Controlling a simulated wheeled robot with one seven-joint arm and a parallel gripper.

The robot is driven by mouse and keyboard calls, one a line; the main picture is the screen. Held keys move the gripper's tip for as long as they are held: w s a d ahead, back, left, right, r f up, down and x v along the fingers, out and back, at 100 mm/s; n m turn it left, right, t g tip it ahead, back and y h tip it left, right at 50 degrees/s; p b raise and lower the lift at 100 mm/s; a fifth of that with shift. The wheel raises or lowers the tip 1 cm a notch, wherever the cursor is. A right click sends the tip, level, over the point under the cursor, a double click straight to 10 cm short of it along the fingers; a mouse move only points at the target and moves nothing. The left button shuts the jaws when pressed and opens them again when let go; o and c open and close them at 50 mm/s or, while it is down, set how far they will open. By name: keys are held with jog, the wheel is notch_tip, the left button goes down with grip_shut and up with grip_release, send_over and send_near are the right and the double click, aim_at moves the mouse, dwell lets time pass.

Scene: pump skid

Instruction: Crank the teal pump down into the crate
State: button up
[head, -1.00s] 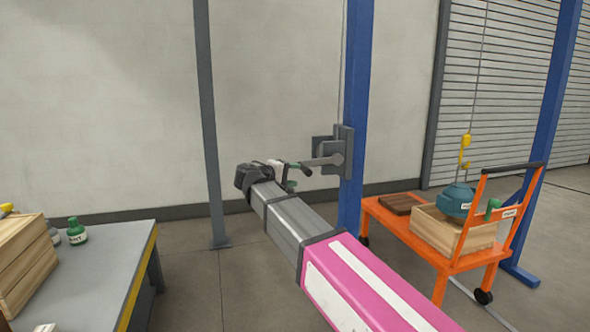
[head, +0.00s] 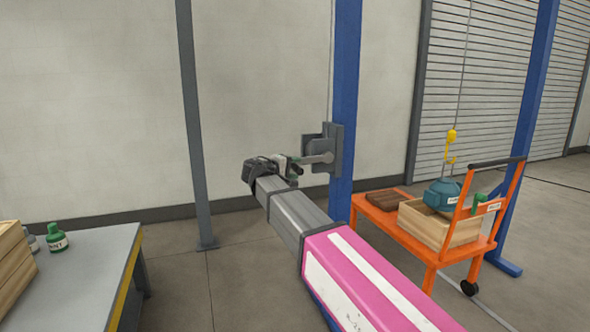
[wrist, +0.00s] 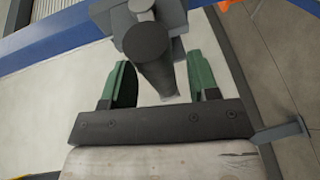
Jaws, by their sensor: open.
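The teal pump (head: 441,194) sits low in the wooden crate (head: 421,226) on the orange cart, its lower part hidden by the crate wall. A yellow hook (head: 450,148) hangs on a cable just above it; whether they are still joined is too small to tell. The grey winch (head: 322,146) is on a blue post, with its crank arm (head: 317,159) pointing left. My gripper (head: 292,172) is at the crank's outer end. In the wrist view its green fingers (wrist: 163,86) stand apart on either side of the dark crank handle (wrist: 157,70), with gaps showing.
The blue post (head: 344,110) stands close behind the winch, and a grey post (head: 190,120) is to the left. The orange cart (head: 436,262) with its push handle is at right. A grey workbench (head: 85,275) with a green bottle (head: 57,238) is at lower left.

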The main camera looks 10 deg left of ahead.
jog(key=shift+w+d+f, duration=0.1)
jog(key=shift+w+d, duration=0.15)
jog(key=shift+w, duration=0.1)
grip_shut()
